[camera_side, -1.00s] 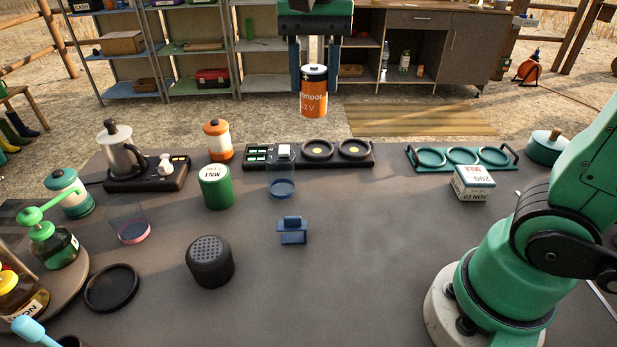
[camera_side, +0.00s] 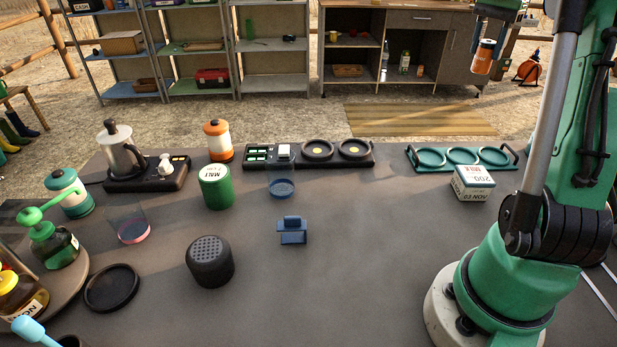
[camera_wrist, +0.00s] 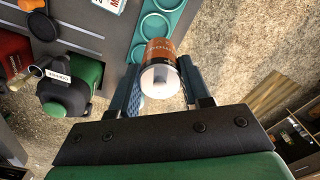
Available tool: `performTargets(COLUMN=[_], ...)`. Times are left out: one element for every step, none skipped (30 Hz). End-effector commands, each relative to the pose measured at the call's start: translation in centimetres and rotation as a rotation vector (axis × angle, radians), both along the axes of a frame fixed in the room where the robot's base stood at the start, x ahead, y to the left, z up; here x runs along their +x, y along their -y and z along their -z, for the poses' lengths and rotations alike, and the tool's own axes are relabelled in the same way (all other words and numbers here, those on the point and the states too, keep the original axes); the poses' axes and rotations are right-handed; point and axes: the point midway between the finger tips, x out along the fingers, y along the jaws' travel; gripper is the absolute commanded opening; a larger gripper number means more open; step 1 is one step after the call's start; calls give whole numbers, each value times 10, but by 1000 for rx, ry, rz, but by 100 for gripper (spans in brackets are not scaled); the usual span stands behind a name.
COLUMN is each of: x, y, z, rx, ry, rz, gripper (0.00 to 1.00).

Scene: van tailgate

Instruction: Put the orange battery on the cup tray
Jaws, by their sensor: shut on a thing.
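My gripper (camera_side: 484,54) is shut on the orange battery (camera_side: 484,57) and holds it high in the air at the upper right of the side view. In the wrist view the battery (camera_wrist: 160,80) sits between both fingers, its silver end toward the camera. The cup tray (camera_side: 462,158) is teal with three ring-shaped recesses and lies at the back right of the table; its rings look empty. The tray (camera_wrist: 157,26) also shows in the wrist view, just beyond the battery. The battery is apart from the tray and well above it in the side view.
A white milk carton (camera_side: 472,183) stands just in front of the tray. A black charging station (camera_side: 318,152) with two round pads lies left of it. The table's middle right is clear.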

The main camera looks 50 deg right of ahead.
Motion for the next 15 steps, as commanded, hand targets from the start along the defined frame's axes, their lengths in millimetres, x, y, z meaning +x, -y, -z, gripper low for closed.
performTargets(x=[-1, -1, -1, -1, 0, 0, 0, -1, 0, 0, 0, 0, 0, 0, 0], y=[1, 0, 0, -1, 0, 0, 0, -1, 0, 0, -1, 0, 0, -1, -1], z=[7, 12, 20, 26, 33, 42, 49, 56, 66, 74, 81, 91, 99, 106, 116], rx=[0, 0, 0, 0, 0, 0, 0, 0, 0, 0, 0, 0, 0, 0, 0], ry=[0, 0, 0, 0, 0, 0, 0, 0, 0, 0, 0, 0, 0, 0, 0], rz=[2, 2, 1, 1, 1, 1, 1, 1, 0, 0, 0, 0, 0, 0, 0], gripper=[0, 0, 0, 0, 0, 0, 0, 0, 0, 0, 0, 0, 0, 0, 0])
